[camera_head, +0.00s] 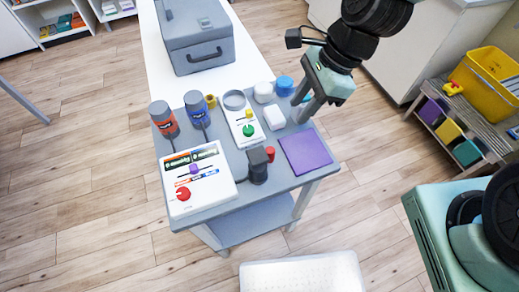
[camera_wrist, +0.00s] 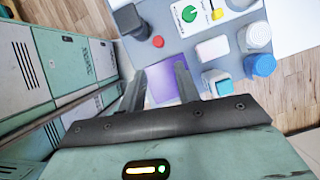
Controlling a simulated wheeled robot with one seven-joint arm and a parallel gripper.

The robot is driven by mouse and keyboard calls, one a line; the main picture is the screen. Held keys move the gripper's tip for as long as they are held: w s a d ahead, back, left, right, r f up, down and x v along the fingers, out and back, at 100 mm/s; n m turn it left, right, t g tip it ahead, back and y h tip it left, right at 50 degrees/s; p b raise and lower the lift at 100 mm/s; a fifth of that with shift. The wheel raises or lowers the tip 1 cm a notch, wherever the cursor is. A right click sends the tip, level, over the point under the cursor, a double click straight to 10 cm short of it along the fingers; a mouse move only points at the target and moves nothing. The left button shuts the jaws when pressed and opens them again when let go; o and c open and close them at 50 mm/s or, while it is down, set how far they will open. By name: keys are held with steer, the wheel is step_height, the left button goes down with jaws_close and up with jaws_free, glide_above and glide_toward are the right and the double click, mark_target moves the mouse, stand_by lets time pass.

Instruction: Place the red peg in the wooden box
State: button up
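A small red piece (camera_head: 270,154), which looks like the red peg, stands on the grey table beside a dark grey block. It also shows in the wrist view (camera_wrist: 158,41), just beyond my fingertips in the picture. My gripper (camera_head: 304,104) is over the table's right edge, near the purple square. In the wrist view my gripper (camera_wrist: 160,68) has its two fingers apart with nothing between them but the view of the purple square. I cannot make out a wooden box in either view.
The grey table (camera_head: 245,207) holds a purple square (camera_head: 306,152), a dark grey block (camera_head: 257,165), a white panel with a red knob (camera_head: 202,205), bottles and several small pots. A grey case (camera_head: 206,60) stands behind.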

glide_toward(271, 150)
steer(key=x, duration=0.5)
steer(key=shift+w, duration=0.2)
steer(key=shift+p+x, duration=0.85)
steer(key=shift+x, duration=1.9)
steer(key=shift+s, duration=0.15)
jaws_close()
